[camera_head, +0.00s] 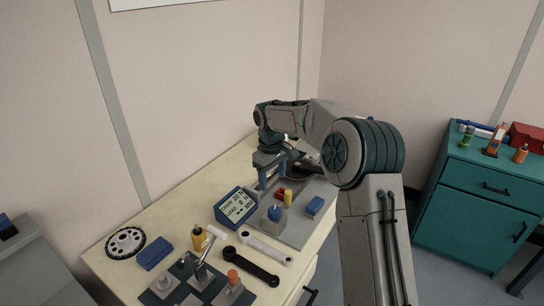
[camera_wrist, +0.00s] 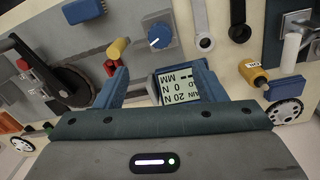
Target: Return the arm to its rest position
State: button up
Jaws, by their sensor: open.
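My arm reaches out over the workbench (camera_head: 180,190) from the right. My gripper (camera_head: 268,182) points down above the back part of the grey plate (camera_head: 318,190), behind the blue display box (camera_head: 236,208). Its two blue fingers stand apart in the wrist view (camera_wrist: 157,78), with nothing held between them. The display box (camera_wrist: 180,90) shows beyond the fingers there, near the right one. A yellow cylinder (camera_head: 288,198) and a red part (camera_head: 280,190) stand on the plate close to the gripper. Part of the plate's far end is hidden by my arm.
A grey unit with a blue knob (camera_head: 274,225) and a blue block (camera_head: 314,206) sit on the plate.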

jog(key=s+d+r+m, duration=0.1)
jog(key=s+d+r, duration=0.2)
jog(key=s, duration=0.2)
jog(key=s+d+r+m+t, duration=0.1)
jog(key=s+d+r, duration=0.1)
jog(key=s+r, duration=0.3)
jog(key=s+d+r+m, duration=0.2)
jog(key=s+d, duration=0.1)
jog(key=s, duration=0.3)
jog(key=s+d+f+m+t, duration=0.1)
jog(key=s+d+m, duration=0.1)
jog(key=s, duration=0.8)
jog(key=s+d+f+m+t, duration=0.1)
jog(key=s+d+m, duration=0.2)
jog(key=s, duration=0.7)
jog(key=shift+s+d, duration=0.2)
jog(key=shift+d, duration=0.3)
